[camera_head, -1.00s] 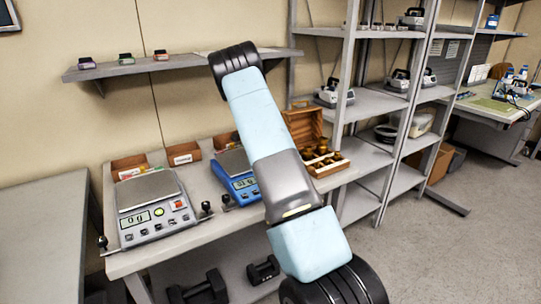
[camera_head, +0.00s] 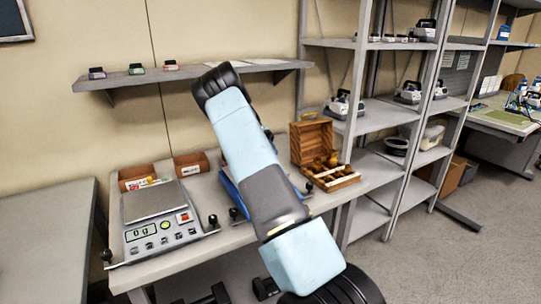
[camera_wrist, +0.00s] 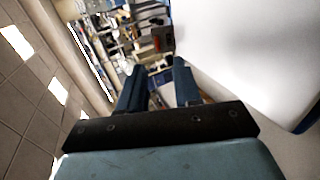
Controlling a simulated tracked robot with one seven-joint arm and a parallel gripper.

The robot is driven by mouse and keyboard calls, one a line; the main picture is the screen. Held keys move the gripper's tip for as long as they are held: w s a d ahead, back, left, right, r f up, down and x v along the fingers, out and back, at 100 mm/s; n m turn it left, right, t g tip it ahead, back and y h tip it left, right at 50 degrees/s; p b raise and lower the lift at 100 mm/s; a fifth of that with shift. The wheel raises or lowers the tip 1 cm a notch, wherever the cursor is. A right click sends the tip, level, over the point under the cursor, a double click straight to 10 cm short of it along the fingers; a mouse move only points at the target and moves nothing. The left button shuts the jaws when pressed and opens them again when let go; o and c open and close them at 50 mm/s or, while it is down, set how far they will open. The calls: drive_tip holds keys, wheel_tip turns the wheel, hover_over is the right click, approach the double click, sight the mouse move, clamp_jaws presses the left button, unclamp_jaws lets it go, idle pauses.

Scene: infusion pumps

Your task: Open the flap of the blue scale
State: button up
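The blue scale (camera_head: 232,193) is on the workbench in the camera_head view.
A grey scale (camera_head: 150,205) stands left of the blue one. A wooden box (camera_head: 311,143) of brass weights is to the right. A wall shelf (camera_head: 140,81) hangs above the bench, and a metal rack (camera_head: 380,115) stands right. Dumbbells lie below.

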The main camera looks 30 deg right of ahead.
drive_tip(key=shift+o, duration=0.7)
drive_tip(key=shift+s+d+r, duration=0.15)
drive_tip(key=shift+s+d, duration=0.1)
drive_tip(key=s+r+t, duration=1.1)
drive_tip(key=s+t, duration=0.4)
drive_tip(key=t, duration=0.3)
drive_tip(key=x, duration=1.3)
drive_tip(key=shift+a+f, duration=0.15)
drive_tip(key=shift+a, duration=0.05)
drive_tip(key=shift+c, duration=0.2)
clamp_jaws()
